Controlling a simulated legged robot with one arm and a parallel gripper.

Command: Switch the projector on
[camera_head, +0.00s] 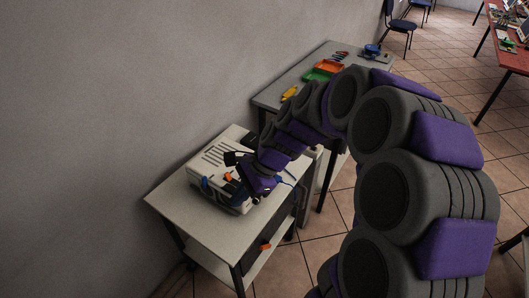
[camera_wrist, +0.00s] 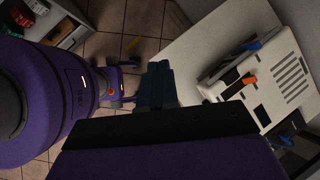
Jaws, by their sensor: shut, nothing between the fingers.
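The white projector (camera_head: 212,170) sits on a pale trolley top (camera_head: 185,205), with dark vent slots on its upper face. In the wrist view the projector (camera_wrist: 262,95) lies to the right, with an orange piece (camera_wrist: 248,81) and a blue piece (camera_wrist: 250,45) on or beside its near side. My gripper (camera_wrist: 160,68) is shut and empty; its dark fingers show over the trolley top, left of the projector and apart from it in the picture. In the head view my arm's end hides the projector's right part, and the fingertips are hard to make out. I cannot make out a power switch.
A grey table (camera_head: 295,75) behind holds a green tray (camera_head: 318,75), an orange tray (camera_head: 327,66) and a yellow item (camera_head: 289,93). Another orange piece (camera_head: 266,245) shows near the trolley's lower right. A wall runs along the left; tiled floor lies to the right.

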